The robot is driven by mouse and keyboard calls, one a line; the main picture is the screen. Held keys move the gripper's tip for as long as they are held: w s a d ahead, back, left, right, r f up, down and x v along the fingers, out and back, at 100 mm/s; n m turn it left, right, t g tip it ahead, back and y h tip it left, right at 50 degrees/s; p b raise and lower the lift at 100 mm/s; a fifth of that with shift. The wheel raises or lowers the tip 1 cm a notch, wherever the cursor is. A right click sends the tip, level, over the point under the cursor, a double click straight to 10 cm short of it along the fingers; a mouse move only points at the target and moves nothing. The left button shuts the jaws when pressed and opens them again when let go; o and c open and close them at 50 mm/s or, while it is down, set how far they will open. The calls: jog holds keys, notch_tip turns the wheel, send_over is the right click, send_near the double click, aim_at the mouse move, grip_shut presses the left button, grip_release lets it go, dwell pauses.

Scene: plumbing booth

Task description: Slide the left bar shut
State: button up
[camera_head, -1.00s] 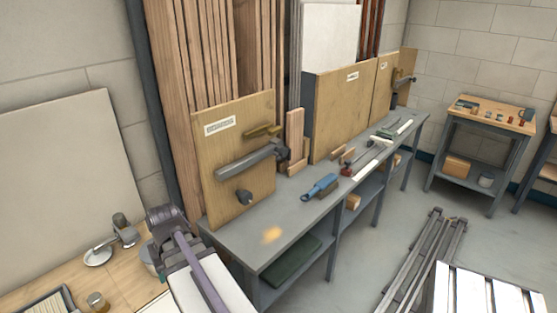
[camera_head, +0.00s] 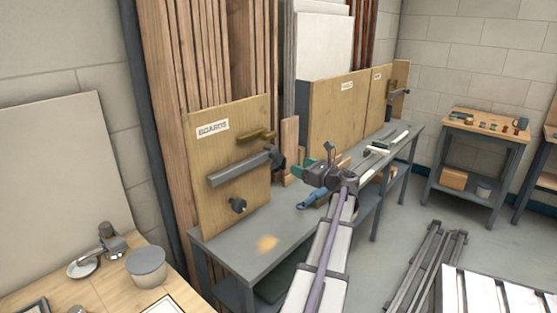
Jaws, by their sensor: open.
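The left bar (camera_head: 240,167) is a grey bar lying slantwise across the front of the left wooden panel (camera_head: 200,170), which is labelled BOARDS. Its dark right end (camera_head: 277,157) reaches the panel's right edge. A brass piece (camera_head: 256,135) is above the bar and a dark round knob (camera_head: 238,205) is below it. My gripper (camera_head: 305,168), with teal fingers, is open just right of the bar's dark end. It appears apart from the bar, but the depth between them is hard to judge. My wrist and arm hide part of the bench behind.
The grey bench (camera_head: 225,240) runs below the panels. A blue-handled tool (camera_head: 311,198) lies on it under my gripper. A right wooden panel (camera_head: 338,115) stands farther back. A wooden worktop (camera_head: 190,300) with a grey tub (camera_head: 146,266) is at the lower left.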

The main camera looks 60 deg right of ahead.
aim_at(280, 159)
jog(key=x, duration=1.1)
jog(key=shift+a, duration=0.1)
grip_shut()
